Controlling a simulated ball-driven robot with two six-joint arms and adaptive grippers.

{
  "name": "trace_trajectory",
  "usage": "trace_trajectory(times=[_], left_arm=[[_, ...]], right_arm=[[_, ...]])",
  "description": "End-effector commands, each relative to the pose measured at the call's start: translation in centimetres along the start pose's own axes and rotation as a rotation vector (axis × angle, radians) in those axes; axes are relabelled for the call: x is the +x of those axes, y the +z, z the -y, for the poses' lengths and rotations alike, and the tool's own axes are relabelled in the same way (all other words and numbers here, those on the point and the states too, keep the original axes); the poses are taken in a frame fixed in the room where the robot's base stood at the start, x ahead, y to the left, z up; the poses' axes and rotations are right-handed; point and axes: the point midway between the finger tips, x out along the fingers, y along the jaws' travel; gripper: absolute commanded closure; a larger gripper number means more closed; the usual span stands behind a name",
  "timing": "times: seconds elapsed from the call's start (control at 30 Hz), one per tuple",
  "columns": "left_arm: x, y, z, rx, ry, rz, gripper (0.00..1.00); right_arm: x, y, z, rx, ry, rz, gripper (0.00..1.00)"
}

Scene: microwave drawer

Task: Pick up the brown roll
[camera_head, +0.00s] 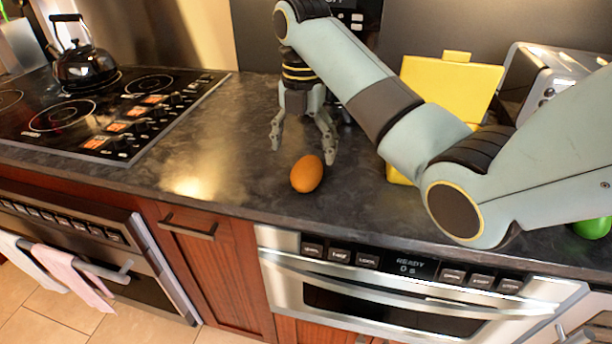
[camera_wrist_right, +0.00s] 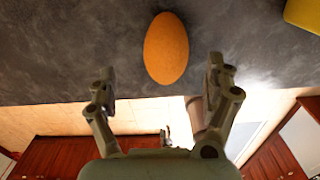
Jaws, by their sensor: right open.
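The brown roll (camera_head: 307,174) is a smooth orange-brown oval on the dark countertop, near its front edge. It also shows in the right wrist view (camera_wrist_right: 166,48), just beyond and between the spread fingers. My right gripper (camera_head: 303,148) is open and empty, pointing down above the counter and a little behind the roll in the head view. In the wrist view its fingertips (camera_wrist_right: 162,80) stand apart with nothing between them. I cannot tell its exact height above the counter. My left gripper is not in view.
A black cooktop (camera_head: 105,112) with a black kettle (camera_head: 86,66) is at left. A yellow object (camera_head: 452,88) and a silver toaster (camera_head: 548,75) stand at right behind my right arm. A green object (camera_head: 592,227) is at far right. The microwave drawer (camera_head: 400,297) is below. Counter left of the roll is clear.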

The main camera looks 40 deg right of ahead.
Motion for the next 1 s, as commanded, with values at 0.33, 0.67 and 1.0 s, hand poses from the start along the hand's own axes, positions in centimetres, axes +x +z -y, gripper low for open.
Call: trace_trajectory(times=[0.33, 0.67, 1.0], left_arm=[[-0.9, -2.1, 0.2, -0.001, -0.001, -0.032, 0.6], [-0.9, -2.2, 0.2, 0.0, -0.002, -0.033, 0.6], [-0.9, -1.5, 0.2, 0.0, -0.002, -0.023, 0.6]], right_arm=[[4.5, -0.3, 0.8, 0.002, -0.001, -0.001, 0.15], [5.6, -0.2, 0.7, 0.001, 0.002, 0.002, 0.15], [5.6, -0.2, 0.7, 0.002, 0.002, 0.002, 0.58]])
